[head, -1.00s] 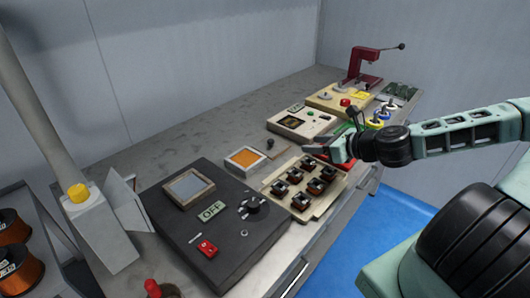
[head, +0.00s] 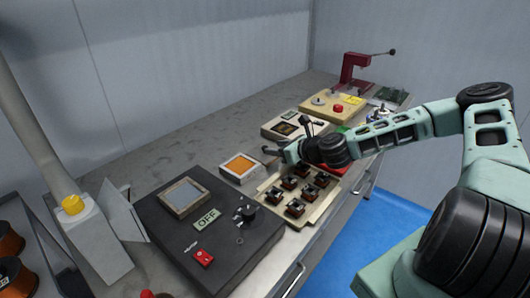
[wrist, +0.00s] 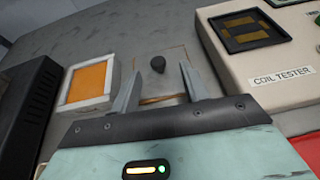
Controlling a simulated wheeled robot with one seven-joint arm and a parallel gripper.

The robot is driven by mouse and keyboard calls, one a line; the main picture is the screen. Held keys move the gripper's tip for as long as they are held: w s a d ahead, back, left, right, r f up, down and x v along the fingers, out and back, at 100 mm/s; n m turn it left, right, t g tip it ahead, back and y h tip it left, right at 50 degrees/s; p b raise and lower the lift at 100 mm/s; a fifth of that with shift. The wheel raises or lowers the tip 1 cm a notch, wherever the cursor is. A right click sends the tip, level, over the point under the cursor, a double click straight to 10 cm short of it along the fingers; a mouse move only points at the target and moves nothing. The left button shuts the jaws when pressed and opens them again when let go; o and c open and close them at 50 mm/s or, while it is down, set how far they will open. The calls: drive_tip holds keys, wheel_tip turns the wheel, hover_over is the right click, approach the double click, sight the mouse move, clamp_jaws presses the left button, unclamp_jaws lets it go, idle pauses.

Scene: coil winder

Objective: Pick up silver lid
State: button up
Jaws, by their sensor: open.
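I cannot tell how high the fingertips are above the lid. In the head view my gripper (head: 274,145) is over the bench behind the coil tray, and it largely hides the lid.
A white-framed orange panel (wrist: 88,82) lies left of the lid. The coil tester (wrist: 262,65) stands close on the right. A tray with several coils (head: 318,212) and a black control box (head: 160,232) reading OFF are nearer. The bench behind is clear.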

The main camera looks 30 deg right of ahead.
sight(265, 147)
drive_tip(key=x, duration=0.4)
drive_tip(key=shift+a, duration=0.2)
clamp_jaws()
